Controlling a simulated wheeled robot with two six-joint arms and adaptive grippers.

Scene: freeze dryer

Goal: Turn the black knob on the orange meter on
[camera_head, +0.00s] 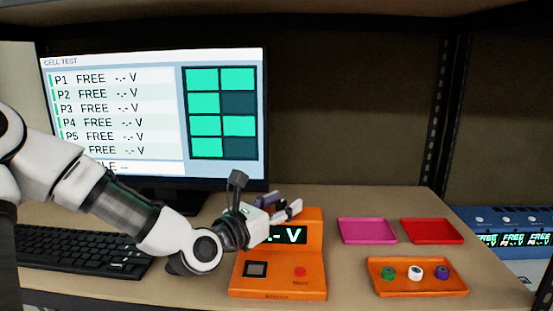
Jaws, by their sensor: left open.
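The orange meter (313,255) stands on the shelf surface in front of the monitor. Its dark display shows part of a reading ending in "- V". A dark square part (256,269) is on its lower left face, and a round red button (300,271) is on its lower right. I cannot tell whether the dark square is the black knob; no other knob shows clearly. My left gripper (291,209) is open and empty over the meter's upper part, its fingers pointing right. It hides part of the display and the meter's upper left. My right gripper is not in view.
A monitor (222,170) and a black keyboard (75,252) stand at left. Magenta (367,231) and red (432,231) trays lie right of the meter. An orange tray (440,288) holds green, white and purple pieces. Blue devices (500,218) sit far right, beyond a dark post.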

